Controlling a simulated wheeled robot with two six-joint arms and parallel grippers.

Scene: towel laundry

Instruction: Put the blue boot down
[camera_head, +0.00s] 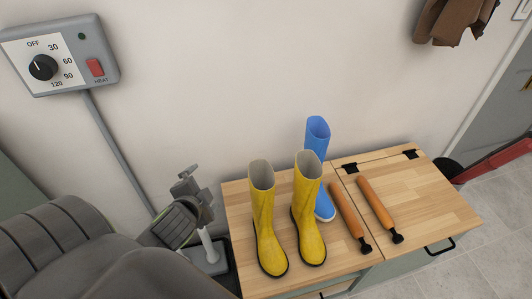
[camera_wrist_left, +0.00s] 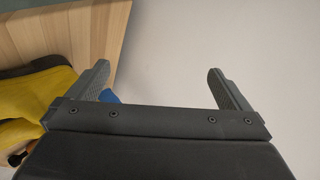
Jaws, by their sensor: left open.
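The blue boot (camera_head: 318,135) stands upright on the wooden bench top, behind the yellow boots. Its lower shaft is partly hidden by the right yellow boot, and its toe (camera_head: 325,208) shows beside it. My left gripper (camera_head: 198,193) is left of the boots, apart from the blue boot, near the wall. In the left wrist view its two fingers (camera_wrist_left: 160,85) are spread wide, with only wall between them. A small blue patch (camera_wrist_left: 109,97) shows beside one finger, mostly hidden by the gripper. My right gripper is not in view.
Two yellow boots (camera_head: 262,225) (camera_head: 308,215) stand at the bench's front left. Two orange wooden rods (camera_head: 375,205) with black ends lie right of them. The bench top (camera_head: 435,195) is clear at right. A grey stand (camera_head: 208,248) rises below my gripper; a dial box (camera_head: 60,60) hangs above.

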